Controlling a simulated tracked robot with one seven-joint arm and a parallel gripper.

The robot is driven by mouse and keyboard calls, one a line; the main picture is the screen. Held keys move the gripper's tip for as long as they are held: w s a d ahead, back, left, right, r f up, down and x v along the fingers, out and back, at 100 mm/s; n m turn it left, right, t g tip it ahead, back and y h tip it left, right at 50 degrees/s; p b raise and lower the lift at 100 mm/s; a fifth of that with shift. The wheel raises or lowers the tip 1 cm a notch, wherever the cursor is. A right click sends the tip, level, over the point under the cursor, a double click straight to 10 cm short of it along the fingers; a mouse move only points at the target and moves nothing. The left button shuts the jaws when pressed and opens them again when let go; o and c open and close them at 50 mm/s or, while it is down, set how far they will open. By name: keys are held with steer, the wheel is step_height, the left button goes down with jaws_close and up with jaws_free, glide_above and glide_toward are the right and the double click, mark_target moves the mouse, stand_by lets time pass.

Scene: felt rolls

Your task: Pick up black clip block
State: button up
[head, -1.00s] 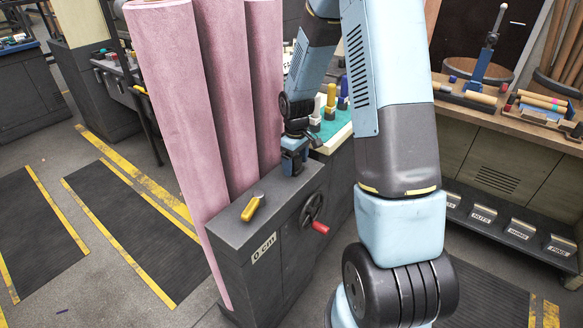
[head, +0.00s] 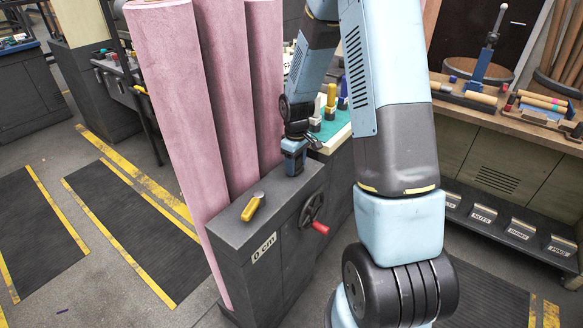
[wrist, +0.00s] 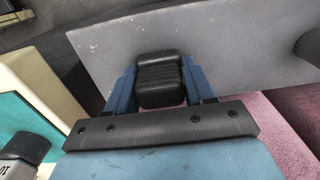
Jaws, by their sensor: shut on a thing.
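The black clip block (wrist: 160,88) is a small rounded block with a ribbed face, between the two blue fingers of my gripper (wrist: 160,76) in the wrist view. Both fingers touch its sides, and the gripper is shut on it. In the head view my gripper (head: 294,166) points down at the far end of the dark grey bench top, near the pink rolls. The block is hidden there by the gripper. I cannot tell whether it still touches the bench top.
A yellow-handled tool (head: 252,207) lies on the near end of the grey bench (head: 233,226). Tall pink felt rolls (head: 178,100) stand along its left side. A red-handled crank wheel (head: 313,210) is on its right side. A green-topped table (head: 335,128) with upright coloured tools stands behind.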

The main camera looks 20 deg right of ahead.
steer(key=shift+c, duration=1.1)
steer(key=shift+r, duration=0.1)
